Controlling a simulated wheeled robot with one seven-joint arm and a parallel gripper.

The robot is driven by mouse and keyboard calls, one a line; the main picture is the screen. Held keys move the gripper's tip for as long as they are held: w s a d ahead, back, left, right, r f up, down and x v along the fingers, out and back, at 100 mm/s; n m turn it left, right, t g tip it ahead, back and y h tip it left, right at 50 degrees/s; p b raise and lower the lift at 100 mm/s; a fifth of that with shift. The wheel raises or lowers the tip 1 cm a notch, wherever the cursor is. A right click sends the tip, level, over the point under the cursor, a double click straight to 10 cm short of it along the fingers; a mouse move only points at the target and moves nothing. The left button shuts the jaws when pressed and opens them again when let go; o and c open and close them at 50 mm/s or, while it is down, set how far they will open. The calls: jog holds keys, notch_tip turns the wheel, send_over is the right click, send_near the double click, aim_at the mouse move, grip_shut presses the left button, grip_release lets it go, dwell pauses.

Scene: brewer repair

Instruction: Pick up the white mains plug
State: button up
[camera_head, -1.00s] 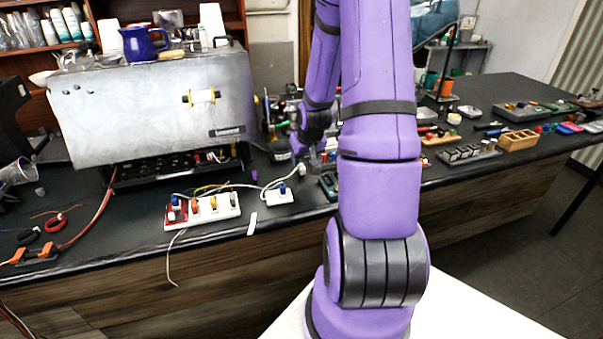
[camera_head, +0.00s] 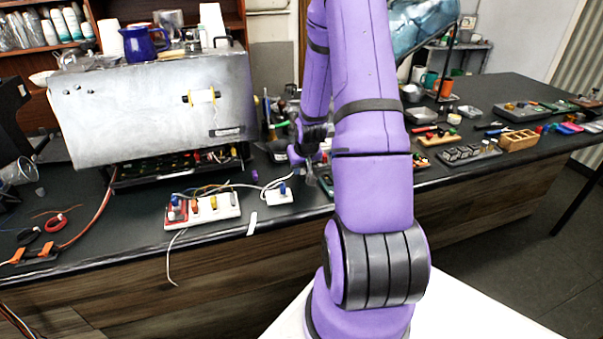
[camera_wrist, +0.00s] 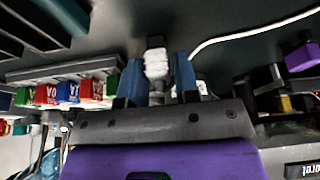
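In the wrist view my gripper (camera_wrist: 159,80) shows as two blue fingertips standing apart. A white ribbed piece (camera_wrist: 156,63), which looks like the white mains plug, lies in line with the gap between them. I cannot tell whether either finger touches it. A white cable (camera_wrist: 245,35) runs from near the right fingertip towards the upper right. In the head view my gripper (camera_head: 311,176) is low over the bench, right of the small white socket block with a blue piece (camera_head: 281,195). I cannot make out the plug there.
The grey metal brewer housing (camera_head: 150,110) stands on the dark bench at the left. A white power strip (camera_head: 215,210) lies in front of it. In the wrist view a row of coloured lettered blocks (camera_wrist: 68,93) is left of the fingers, and a purple piece (camera_wrist: 301,57) is at the right.

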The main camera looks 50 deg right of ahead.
grip_shut()
